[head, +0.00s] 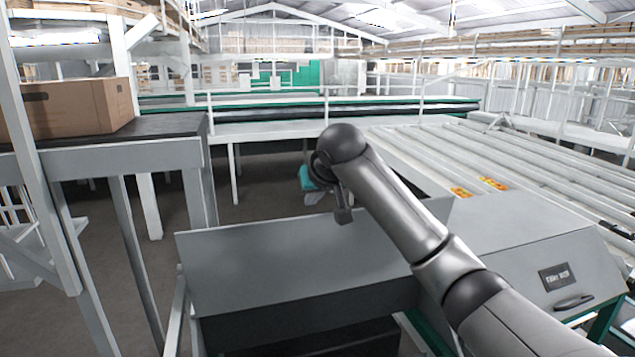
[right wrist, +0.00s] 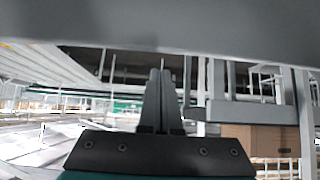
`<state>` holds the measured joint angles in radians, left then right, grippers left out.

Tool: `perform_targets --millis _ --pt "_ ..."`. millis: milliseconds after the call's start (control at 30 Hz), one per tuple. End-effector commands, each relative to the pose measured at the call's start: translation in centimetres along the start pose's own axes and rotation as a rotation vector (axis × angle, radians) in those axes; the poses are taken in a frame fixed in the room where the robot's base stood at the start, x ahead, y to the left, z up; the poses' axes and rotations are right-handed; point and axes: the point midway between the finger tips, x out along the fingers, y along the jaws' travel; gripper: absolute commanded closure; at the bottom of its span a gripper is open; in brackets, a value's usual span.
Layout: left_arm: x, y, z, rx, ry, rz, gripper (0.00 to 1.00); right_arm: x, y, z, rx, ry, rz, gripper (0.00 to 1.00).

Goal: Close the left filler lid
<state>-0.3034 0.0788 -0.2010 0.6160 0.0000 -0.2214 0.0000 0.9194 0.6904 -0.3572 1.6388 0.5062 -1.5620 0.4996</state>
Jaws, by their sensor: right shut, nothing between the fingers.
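The left filler lid (head: 290,265) is a plain grey panel in the lower middle of the head view. It stands raised, with a dark opening below it. My right gripper (head: 343,215) points down at the lid's top edge, near its right half, with its fingers shut and empty. I cannot tell whether it touches the lid. In the right wrist view, which looks upside down, my right gripper's fingers (right wrist: 161,100) are together. A grey surface, probably the lid (right wrist: 160,28), spans the top of that view. My left gripper is out of view.
A second filler cover with a label and handle (head: 573,302) lies shut at the right, below a roller conveyor (head: 440,150). A cardboard box (head: 75,108) stands on a bench (head: 150,127) at the left. Open floor (head: 265,190) lies behind the lid.

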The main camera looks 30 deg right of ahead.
Motion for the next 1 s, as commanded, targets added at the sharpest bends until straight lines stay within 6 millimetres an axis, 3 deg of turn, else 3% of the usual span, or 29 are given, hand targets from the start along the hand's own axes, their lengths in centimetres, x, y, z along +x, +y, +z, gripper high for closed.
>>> perform_targets --millis 167,400,1000 --pt "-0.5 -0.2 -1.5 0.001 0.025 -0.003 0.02 -1.6 0.0 1.5 -0.004 0.003 -0.001 1.0" --pt "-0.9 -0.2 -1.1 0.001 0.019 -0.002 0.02 -2.5 0.0 2.7 -0.001 0.002 -0.001 1.0" --pt "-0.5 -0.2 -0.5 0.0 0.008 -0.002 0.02 -2.5 0.0 3.0 0.0 0.015 -0.002 1.0"
